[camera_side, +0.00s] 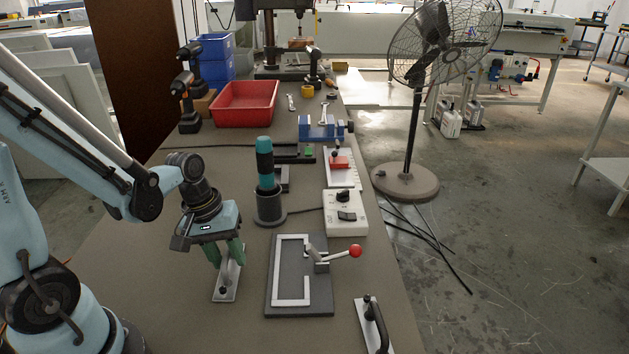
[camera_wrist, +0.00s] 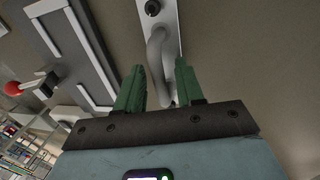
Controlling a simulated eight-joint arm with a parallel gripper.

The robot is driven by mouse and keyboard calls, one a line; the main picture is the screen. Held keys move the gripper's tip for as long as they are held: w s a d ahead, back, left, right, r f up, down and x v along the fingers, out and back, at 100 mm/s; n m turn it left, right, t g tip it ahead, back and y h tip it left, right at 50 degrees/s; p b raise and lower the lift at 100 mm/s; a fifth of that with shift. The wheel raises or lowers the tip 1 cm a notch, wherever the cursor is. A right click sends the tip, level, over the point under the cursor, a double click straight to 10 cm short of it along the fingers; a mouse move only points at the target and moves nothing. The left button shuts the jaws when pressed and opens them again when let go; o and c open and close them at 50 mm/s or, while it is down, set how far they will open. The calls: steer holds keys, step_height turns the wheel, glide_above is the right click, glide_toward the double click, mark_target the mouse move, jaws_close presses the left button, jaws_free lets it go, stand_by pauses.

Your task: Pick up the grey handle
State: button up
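The grey handle (camera_wrist: 157,52) is a curved grey bar on a light metal plate with a dark knob or bolt at its end. In the side view its plate (camera_side: 226,284) lies on the table, left of the clamp fixture, and my gripper hides most of the bar. My gripper (camera_side: 226,261) points down over it with green fingers. In the wrist view my gripper (camera_wrist: 160,70) has its fingers apart, one on each side of the bar. A gap shows beside the bar, so the fingers do not look closed on it.
A dark plate fixture (camera_side: 272,306) with a red-knobbed lever (camera_side: 355,251) stands just right of the handle. A black handle (camera_side: 378,328) lies at the front right. A teal tool in a holder (camera_side: 266,178) and a switch box (camera_side: 345,214) stand behind. The table front left is bare.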

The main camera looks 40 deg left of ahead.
steer(key=shift+f, duration=0.1)
jaws_close()
steer(key=shift+r, duration=0.2)
stand_by(0.4)
